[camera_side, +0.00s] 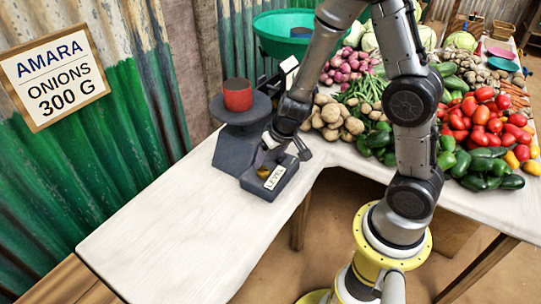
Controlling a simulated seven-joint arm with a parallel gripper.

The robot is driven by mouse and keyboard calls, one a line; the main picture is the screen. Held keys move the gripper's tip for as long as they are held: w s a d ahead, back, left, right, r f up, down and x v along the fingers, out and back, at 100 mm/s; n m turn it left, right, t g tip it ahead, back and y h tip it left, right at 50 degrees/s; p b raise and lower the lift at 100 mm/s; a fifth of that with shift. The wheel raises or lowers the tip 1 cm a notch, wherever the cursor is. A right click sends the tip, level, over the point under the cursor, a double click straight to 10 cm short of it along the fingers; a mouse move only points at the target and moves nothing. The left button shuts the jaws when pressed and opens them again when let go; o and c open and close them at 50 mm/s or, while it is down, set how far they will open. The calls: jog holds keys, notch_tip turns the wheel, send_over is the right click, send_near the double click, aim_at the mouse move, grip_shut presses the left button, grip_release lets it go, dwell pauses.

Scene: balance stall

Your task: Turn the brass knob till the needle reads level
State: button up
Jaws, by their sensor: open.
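The brass knob (263,172) sits on the low dark front part of the balance, beside a white label reading LEVEL (274,177). The dark balance (233,150) stands on the white table. Its round pan (240,111) carries a red cylinder (237,95). My gripper (283,152) is open, just above and behind the knob, with its fingers pointing down toward the front part. I cannot tell whether a finger touches the knob. The needle cannot be made out; my arm hides part of the balance's right side.
Potatoes (333,122), onions (350,66), peppers and tomatoes (487,117) are heaped to the right, close to my arm. A green bowl (290,36) stands behind the balance. The table's near left part (190,235) is clear. A sign (54,76) hangs on the corrugated wall.

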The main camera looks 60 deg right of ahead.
aim_at(263, 170)
jog(key=shift+s+a+r, duration=0.15)
jog(key=shift+r, duration=0.05)
dwell(0.4)
jog(key=w+a+r+n+g+y, duration=0.3)
jog(key=a+n+g+y, duration=0.15)
jog(key=a+n, duration=0.4)
jog(key=w+d+r+n+g+h, duration=0.3)
jog(key=w+d+n+h, duration=0.2)
jog(key=d+h, duration=0.1)
jog(key=x, duration=1.4)
jog(key=shift+a, duration=0.1)
